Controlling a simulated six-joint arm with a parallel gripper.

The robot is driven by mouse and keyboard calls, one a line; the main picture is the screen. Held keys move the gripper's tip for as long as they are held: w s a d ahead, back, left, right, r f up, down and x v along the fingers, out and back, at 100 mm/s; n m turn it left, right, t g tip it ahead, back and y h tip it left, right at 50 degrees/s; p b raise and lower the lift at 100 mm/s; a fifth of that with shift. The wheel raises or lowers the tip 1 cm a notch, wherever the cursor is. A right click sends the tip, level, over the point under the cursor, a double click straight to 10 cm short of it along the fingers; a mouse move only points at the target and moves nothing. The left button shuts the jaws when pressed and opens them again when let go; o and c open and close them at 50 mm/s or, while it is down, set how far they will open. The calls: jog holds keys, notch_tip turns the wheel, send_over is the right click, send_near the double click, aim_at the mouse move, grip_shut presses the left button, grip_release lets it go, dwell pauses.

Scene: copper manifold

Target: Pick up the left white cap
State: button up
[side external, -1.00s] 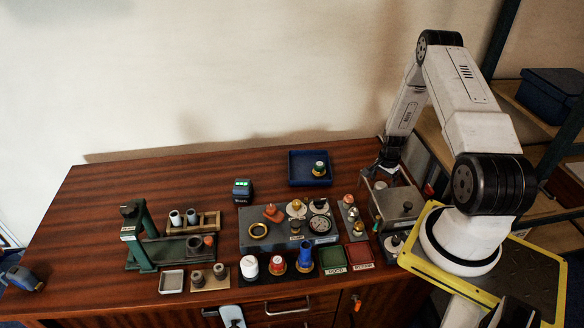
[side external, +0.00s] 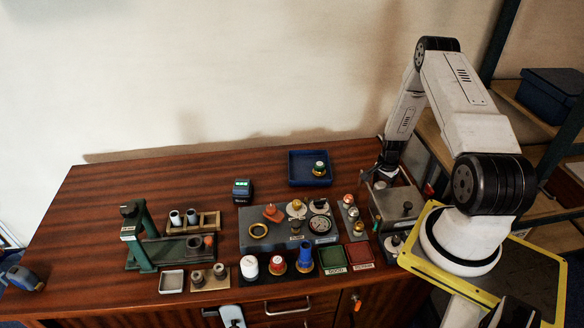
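My gripper (side external: 384,176) is far to the right, hanging fingers down above the grey metal box near my base. It is well apart from both caps. Its fingers are dark and small, and whether they are open cannot be made out.
A green press frame (side external: 137,237) stands just left of the wooden rack (side external: 212,222). A grey manifold block (side external: 254,241) with rings, a gauge and knobs lies mid-table. White, red and blue containers stand in front; a blue tray (side external: 297,181) lies behind. The table's back left is clear.

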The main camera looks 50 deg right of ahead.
aim_at(382, 184)
jog(key=shift+c, duration=0.8)
jog(key=shift+r, duration=0.15)
jog(key=shift+r, duration=4.85)
